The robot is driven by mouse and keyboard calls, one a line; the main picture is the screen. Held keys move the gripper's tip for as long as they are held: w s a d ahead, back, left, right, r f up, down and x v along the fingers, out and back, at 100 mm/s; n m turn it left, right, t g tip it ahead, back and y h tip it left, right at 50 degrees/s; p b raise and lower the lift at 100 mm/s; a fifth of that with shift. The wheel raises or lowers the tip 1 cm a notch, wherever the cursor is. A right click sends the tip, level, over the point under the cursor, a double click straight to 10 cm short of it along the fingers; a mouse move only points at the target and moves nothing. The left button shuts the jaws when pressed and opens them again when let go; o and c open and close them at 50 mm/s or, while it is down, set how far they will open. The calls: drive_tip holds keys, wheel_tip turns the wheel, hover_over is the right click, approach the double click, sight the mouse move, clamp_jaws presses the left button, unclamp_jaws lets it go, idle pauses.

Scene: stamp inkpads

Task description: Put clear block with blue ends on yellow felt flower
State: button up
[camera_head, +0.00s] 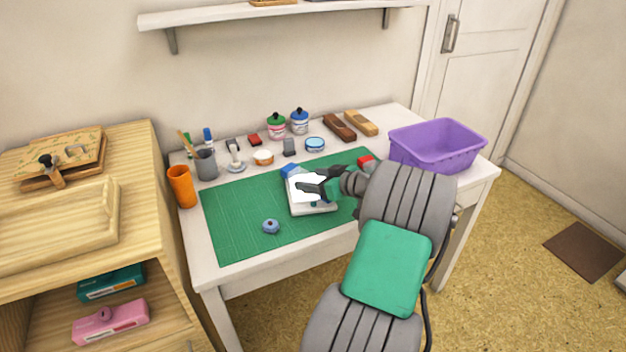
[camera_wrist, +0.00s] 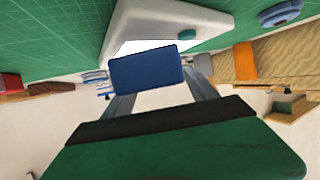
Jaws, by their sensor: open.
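A blue block face (camera_wrist: 147,72), which looks like one end of the clear block with blue ends, fills the space ahead of my fingers in the wrist view. Its clear part is not distinct. In the head view a blue piece (camera_head: 290,170) shows at the back-left edge of a white pad tray (camera_head: 313,209). My gripper (camera_head: 308,187) is open, low over the tray. In the wrist view my gripper (camera_wrist: 161,92) has a finger on either side of the blue face; I cannot tell whether they touch it. I cannot make out the yellow felt flower.
The tray stands on a green cutting mat (camera_head: 235,215). A blue-grey knobbed piece (camera_head: 271,226) lies front left. An orange cup (camera_head: 181,187) stands at the left edge, a purple bin (camera_head: 437,146) at the right. Jars and small tools line the back.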

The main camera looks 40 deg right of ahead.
drive_tip(key=shift+r, duration=0.25)
drive_tip(key=v, duration=1.2)
drive_tip(key=shift+p, duration=0.3)
drive_tip(key=shift+f, duration=0.1)
drive_tip(key=w+a+r+g+p, duration=0.2)
drive_tip(key=w+a, duration=0.1)
drive_tip(key=a, duration=0.4)
drive_tip(key=w+a+r+g+y+p, duration=0.1)
drive_tip(key=w+a+g+p, duration=0.15)
drive_tip(key=a, duration=0.45)
drive_tip(key=w+a+r+g+p, duration=0.2)
drive_tip(key=a+p, duration=0.1)
drive_tip(key=a, duration=0.4)
drive_tip(key=s+a+r+g+h+p, duration=0.1)
drive_tip(key=s+a+r+p, duration=0.1)
drive_tip(key=s+a, duration=0.4)
drive_tip(key=s+a+r+g+h+p, duration=0.1)
drive_tip(key=s+a+r+g+p, duration=0.1)
drive_tip(key=s+a, duration=0.4)
drive_tip(key=a+r+p, duration=0.1)
drive_tip(key=a+p, duration=0.1)
drive_tip(key=a, duration=0.2)
drive_tip(key=shift+m, duration=0.4)
